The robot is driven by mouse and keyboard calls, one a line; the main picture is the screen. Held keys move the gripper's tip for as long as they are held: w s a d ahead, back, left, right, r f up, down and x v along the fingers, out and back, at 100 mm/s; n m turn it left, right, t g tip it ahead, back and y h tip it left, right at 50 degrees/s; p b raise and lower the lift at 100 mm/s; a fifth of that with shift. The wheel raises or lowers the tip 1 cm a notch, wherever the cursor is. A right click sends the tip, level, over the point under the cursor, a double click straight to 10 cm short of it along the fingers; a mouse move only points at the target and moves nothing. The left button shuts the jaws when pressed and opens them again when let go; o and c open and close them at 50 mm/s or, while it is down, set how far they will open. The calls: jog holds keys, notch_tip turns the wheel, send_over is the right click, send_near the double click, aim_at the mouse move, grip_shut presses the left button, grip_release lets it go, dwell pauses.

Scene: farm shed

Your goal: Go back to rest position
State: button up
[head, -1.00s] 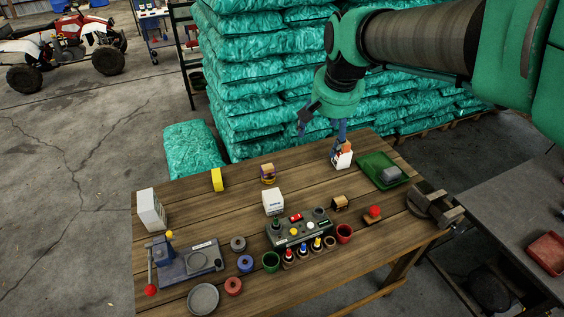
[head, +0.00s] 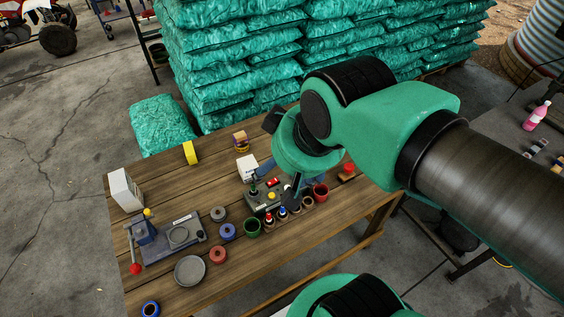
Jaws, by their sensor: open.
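My gripper (head: 280,188) is open, with its fingers pointing down over the wooden table (head: 160,266). It appears in front of the grey control box (head: 252,206) and the small bottles in their rack. No object shows between its fingers. Its height above the box is hard to tell.
On the table stand a white box (head: 125,190), a white cube (head: 246,168), a yellow block (head: 190,153), a lever device (head: 160,238), a grey dish (head: 190,270) and several cups and rings. Teal sacks (head: 230,60) are stacked behind. A grey bench lies at right.

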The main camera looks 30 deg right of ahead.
dwell(0.3)
notch_tip(320, 180, down, 7)
jog(key=b, duration=0.7)
jog(key=shift+f, duration=0.15)
dwell(0.9)
